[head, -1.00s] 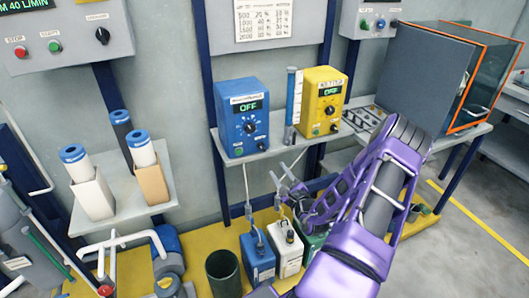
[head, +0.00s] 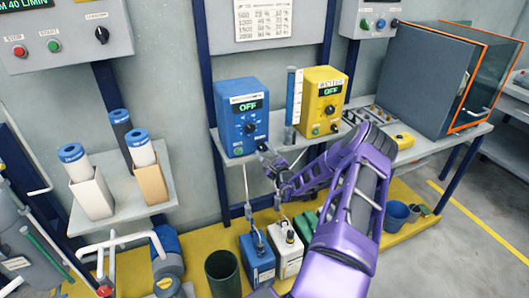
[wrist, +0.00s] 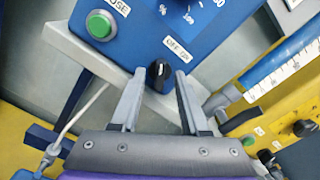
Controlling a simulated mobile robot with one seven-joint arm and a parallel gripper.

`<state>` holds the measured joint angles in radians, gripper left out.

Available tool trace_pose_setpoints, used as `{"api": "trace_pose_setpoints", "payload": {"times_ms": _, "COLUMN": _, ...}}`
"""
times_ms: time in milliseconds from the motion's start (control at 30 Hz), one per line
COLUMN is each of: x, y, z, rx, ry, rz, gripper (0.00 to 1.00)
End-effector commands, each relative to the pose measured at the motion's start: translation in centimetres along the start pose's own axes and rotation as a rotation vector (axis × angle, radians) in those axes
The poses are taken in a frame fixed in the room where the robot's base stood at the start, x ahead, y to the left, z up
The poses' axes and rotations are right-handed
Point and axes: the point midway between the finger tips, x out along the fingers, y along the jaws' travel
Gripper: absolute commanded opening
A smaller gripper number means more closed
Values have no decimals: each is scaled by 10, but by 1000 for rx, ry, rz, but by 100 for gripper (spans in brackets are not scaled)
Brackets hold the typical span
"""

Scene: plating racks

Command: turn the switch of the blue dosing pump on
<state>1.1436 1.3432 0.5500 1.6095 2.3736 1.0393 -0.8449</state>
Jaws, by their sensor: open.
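The blue dosing pump (head: 242,118) stands on the wall shelf, and its display reads OFF. In the wrist view its lower front panel (wrist: 140,50) shows a green button (wrist: 100,24) and a black switch knob (wrist: 158,75) under an OFF/ON label. My gripper (wrist: 153,92) is open, with one finger on each side of the knob's lower end; I cannot tell whether they touch it. In the head view my gripper (head: 268,158) is at the pump's lower right front corner and hides the switch there.
The shelf edge (wrist: 75,50) runs just under the pump. Blue and white canisters (head: 258,262) stand below.

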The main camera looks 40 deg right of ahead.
Motion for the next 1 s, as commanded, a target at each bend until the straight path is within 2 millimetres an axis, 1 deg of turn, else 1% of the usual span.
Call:
{"api": "trace_pose_setpoints", "payload": {"times_ms": 33, "x": 0, "y": 0, "z": 0, "rx": 0, "ry": 0, "rz": 0, "gripper": 45}}
{"api": "trace_pose_setpoints", "payload": {"times_ms": 67, "x": 0, "y": 0, "z": 0, "rx": 0, "ry": 0, "rz": 0, "gripper": 41}}
{"api": "trace_pose_setpoints", "payload": {"times_ms": 200, "x": 0, "y": 0, "z": 0, "rx": 0, "ry": 0, "rz": 0, "gripper": 16}}
{"api": "trace_pose_setpoints", "payload": {"times_ms": 300, "x": 0, "y": 0, "z": 0, "rx": -1, "ry": 0, "rz": 0, "gripper": 0}}
{"api": "trace_pose_setpoints", "payload": {"times_ms": 767, "x": 0, "y": 0, "z": 0, "rx": 20, "ry": 0, "rz": 0, "gripper": 0}}
{"api": "trace_pose_setpoints", "payload": {"times_ms": 1000, "x": -1, "y": 0, "z": 1, "rx": 131, "ry": 0, "rz": 0, "gripper": 0}}
